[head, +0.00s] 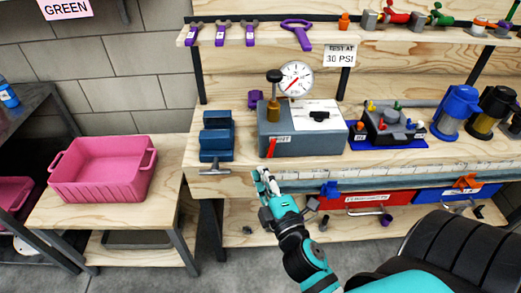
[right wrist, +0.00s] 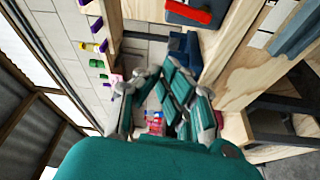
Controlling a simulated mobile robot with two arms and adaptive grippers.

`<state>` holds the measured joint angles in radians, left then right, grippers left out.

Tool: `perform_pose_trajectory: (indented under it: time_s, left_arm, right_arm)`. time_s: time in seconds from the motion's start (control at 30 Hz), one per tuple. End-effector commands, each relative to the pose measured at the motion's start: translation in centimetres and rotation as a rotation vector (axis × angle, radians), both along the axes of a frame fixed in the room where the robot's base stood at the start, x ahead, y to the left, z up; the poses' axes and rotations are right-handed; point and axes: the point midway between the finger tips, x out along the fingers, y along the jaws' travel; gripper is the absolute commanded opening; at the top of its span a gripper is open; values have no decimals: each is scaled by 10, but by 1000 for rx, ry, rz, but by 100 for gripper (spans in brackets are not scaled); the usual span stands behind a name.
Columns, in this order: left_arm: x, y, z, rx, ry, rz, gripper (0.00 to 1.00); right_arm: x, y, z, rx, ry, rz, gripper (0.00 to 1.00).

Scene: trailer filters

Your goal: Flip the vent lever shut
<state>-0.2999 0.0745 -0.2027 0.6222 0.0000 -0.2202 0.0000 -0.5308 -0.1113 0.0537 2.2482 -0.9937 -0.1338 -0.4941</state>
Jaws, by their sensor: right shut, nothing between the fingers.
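The vent lever is likely the red lever (head: 271,147) on the front of the grey test box (head: 300,140), beside a small label too small to read surely. It slants, its upper end leaning right. A red lever (right wrist: 188,12) also shows at the top edge of the right wrist view. My right gripper (head: 262,180) is shut and empty, in front of the bench edge, below the lever and apart from it. Its fingers (right wrist: 158,78) fill the middle of the right wrist view. My left gripper is not in view.
A blue vise (head: 216,137) stands left of the box. A pressure gauge (head: 295,79) and a brass valve with a black knob (head: 273,90) rise above the box. A blue tray of parts (head: 388,130) lies right of it. A pink bin (head: 103,170) sits on the left table.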

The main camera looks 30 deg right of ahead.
Motion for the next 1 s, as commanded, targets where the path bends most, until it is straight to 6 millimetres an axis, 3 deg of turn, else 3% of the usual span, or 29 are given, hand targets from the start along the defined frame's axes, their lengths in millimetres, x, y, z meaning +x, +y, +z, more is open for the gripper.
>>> perform_pose_trajectory:
  time_s: [0.27,0.67,0.8,1.0]
  left_arm:
    - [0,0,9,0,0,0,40]
    - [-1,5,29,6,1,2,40]
    - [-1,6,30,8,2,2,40]
    - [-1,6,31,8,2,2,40]
  right_arm:
    - [20,-3,4,0,-1,3,0]
    - [101,-22,9,0,-1,2,0]
    - [86,-41,1,0,3,0,0]
    - [78,-53,-2,1,2,1,0]
